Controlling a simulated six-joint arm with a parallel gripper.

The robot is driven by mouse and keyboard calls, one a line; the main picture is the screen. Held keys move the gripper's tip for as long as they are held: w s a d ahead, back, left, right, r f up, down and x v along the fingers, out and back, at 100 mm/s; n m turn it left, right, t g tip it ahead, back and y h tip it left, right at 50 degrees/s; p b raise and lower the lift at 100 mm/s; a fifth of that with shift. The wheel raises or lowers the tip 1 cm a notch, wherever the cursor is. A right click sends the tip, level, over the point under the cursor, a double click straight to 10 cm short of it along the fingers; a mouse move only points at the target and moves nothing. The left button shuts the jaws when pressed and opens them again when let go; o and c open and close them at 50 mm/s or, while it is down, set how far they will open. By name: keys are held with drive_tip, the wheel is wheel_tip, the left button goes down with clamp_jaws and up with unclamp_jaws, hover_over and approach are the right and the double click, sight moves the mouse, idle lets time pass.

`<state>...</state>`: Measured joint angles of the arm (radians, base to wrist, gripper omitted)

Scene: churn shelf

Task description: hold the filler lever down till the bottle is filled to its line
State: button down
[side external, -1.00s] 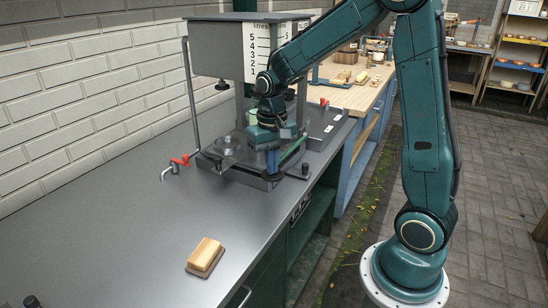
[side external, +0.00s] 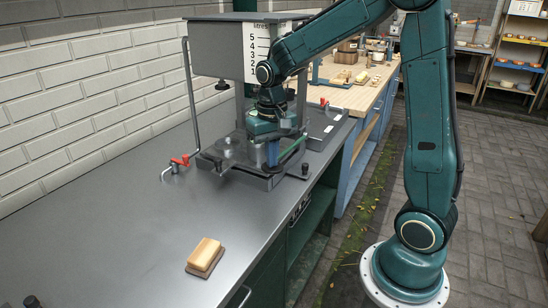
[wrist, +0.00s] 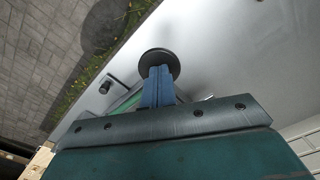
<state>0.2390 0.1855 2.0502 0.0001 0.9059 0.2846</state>
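My gripper (side external: 272,163) is low over the machine base on the bench, under the raised tank (side external: 218,66). In the wrist view its blue fingers (wrist: 157,80) are close together, with no clear gap between them. Their tips are at a round black disc (wrist: 160,62), apparently touching it or just above it; I cannot tell which, nor whether the disc is the filler lever's pad. A white litre scale (side external: 256,55) with a numbered line of marks stands behind my wrist. I cannot make out the bottle or its fill line.
A tap with a red handle (side external: 180,160) is left of the machine. A yellow block on a small board (side external: 204,256) lies on the grey bench (side external: 120,225) in front. A wooden-topped bench (side external: 350,95) is behind. The bench's front left is mostly clear.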

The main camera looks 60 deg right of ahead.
drive_tip(key=shift+r, duration=0.15)
drive_tip(key=shift+d+r, duration=0.1)
drive_tip(key=shift+r, duration=0.9)
wheel_tip(320, 180, up, 6)
drive_tip(key=shift+f, duration=0.1)
idle(0.7)
